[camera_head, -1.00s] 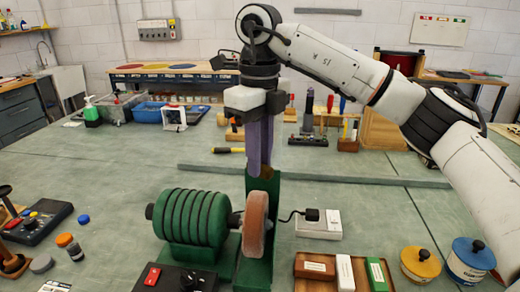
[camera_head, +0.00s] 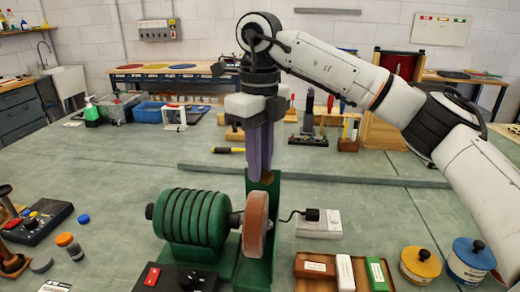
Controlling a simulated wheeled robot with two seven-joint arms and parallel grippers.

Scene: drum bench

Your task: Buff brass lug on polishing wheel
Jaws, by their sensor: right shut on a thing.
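The polishing wheel (camera_head: 256,222) is an orange-brown disc on the right end of a green ribbed motor (camera_head: 190,217), upright on the bench. My right gripper (camera_head: 260,177) points down above and behind the wheel, with its purple fingers shut on a small brass piece. I take this to be the brass lug (camera_head: 267,177); only a little of it shows at the fingertips, and the fingers hide the rest. The wheel and the lug look apart. My left gripper is not in view.
A green upright plate (camera_head: 277,215) stands behind the wheel. A black control box (camera_head: 175,279) is in front of the motor. Bench space at left centre is clear.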

